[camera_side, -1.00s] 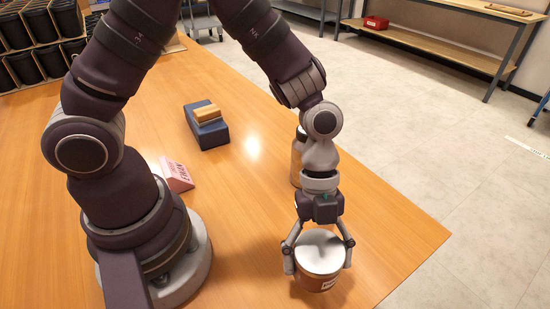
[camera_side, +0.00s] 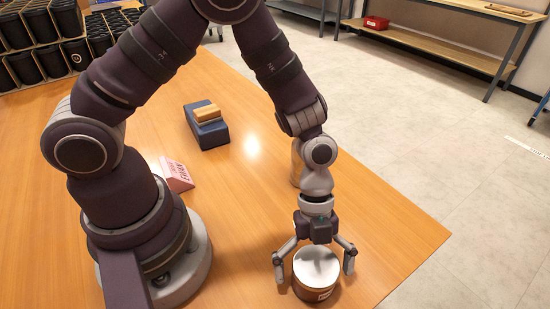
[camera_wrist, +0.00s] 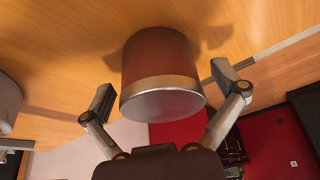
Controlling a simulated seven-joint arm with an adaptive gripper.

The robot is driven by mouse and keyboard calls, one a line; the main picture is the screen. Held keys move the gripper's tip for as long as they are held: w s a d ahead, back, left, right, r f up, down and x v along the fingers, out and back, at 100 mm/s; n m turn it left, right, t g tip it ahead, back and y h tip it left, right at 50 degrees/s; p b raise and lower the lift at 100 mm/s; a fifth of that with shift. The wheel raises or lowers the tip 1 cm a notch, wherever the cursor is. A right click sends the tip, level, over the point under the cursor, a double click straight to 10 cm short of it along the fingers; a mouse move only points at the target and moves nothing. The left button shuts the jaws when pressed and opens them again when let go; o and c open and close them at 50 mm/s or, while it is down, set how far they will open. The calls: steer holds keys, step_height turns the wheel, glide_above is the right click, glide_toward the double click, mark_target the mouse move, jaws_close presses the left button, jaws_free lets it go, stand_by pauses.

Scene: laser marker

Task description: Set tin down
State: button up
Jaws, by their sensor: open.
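The tin (camera_side: 317,270) is a reddish-brown round can with a pale lid and a small white label. It stands upright on the wooden table (camera_side: 245,240) near the front edge. My gripper (camera_side: 315,276) points down over it with the fingers spread on either side. In the wrist view the tin (camera_wrist: 160,65) sits between the two fingers, with its silver rim towards the camera. A gap shows between each finger and the tin's wall. The tin's underside is hidden.
A tan bottle-like object (camera_side: 296,165) is partly hidden behind my arm. A dark blue block with a wooden piece on top (camera_side: 207,127) and a pink wedge sign (camera_side: 177,174) lie further left. Several black cups (camera_side: 50,60) stand at the back left. The table's right edge is close.

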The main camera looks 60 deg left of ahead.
steer(key=v, duration=1.2)
steer(key=s+a+r+n+t+y, duration=0.2)
steer(key=a+n, duration=0.4)
steer(key=n, duration=0.5)
steer(key=s+a+r+n+t+y, duration=0.2)
steer(key=a+r+n+t, duration=0.3)
steer(key=n, duration=0.7)
steer(key=shift+a+r+t, duration=0.3)
steer(key=shift+a+r, duration=0.15)
steer(key=shift+r, duration=0.5)
